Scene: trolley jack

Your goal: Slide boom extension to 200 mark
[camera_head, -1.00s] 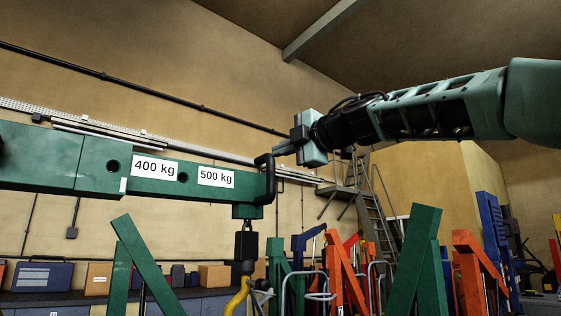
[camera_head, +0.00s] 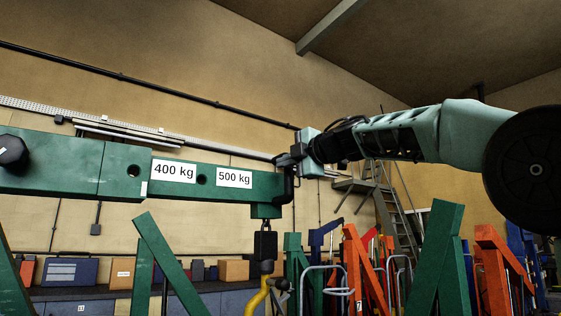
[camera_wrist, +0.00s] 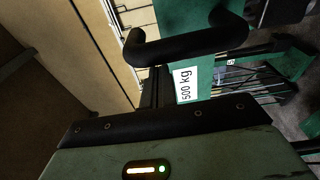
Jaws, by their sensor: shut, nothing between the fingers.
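The green boom extension (camera_head: 268,186) sticks out of the thicker green boom sleeve (camera_head: 70,168). Its legible labels are 400 kg (camera_head: 174,171) and 500 kg (camera_head: 234,178); the latter also shows in the wrist view (camera_wrist: 187,83). A black U-shaped handle (camera_head: 289,184) is on the extension's end, and spans the top of the wrist view (camera_wrist: 190,44). My gripper (camera_head: 284,159) is shut and empty at the handle's upper end. In the wrist view its dark fingers (camera_wrist: 158,88) point at the handle's bar. I cannot tell whether they touch it.
A black knob (camera_head: 12,151) sits on the sleeve at far left. A black hook block (camera_head: 265,246) hangs under the extension's tip. Green posts (camera_head: 440,255) and orange stands (camera_head: 360,270) crowd the lower right. A workbench (camera_head: 110,294) stands behind.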

